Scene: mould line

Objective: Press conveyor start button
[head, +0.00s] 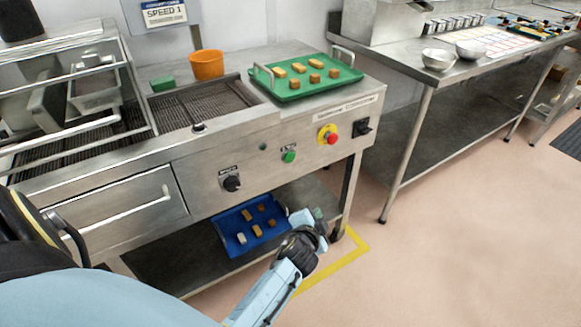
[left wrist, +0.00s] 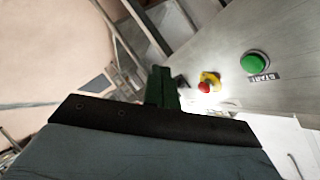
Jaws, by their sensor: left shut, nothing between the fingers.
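The green start button (head: 289,156) is on the front panel of the steel conveyor machine (head: 200,160), with a small label above it. In the left wrist view the green button (left wrist: 257,62) shows at the upper right beside a START label. My left gripper (head: 319,216) is shut and empty, below and to the right of the button and apart from it. Its dark green fingers (left wrist: 163,86) show in the left wrist view. My right gripper is not in view.
A red emergency stop (head: 330,137) on a yellow plate, a black switch (head: 362,127) and a black knob (head: 231,183) share the panel. A green tray (head: 300,92) is on top; a blue tray (head: 231,246) is on the lower shelf. Floor at right is clear.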

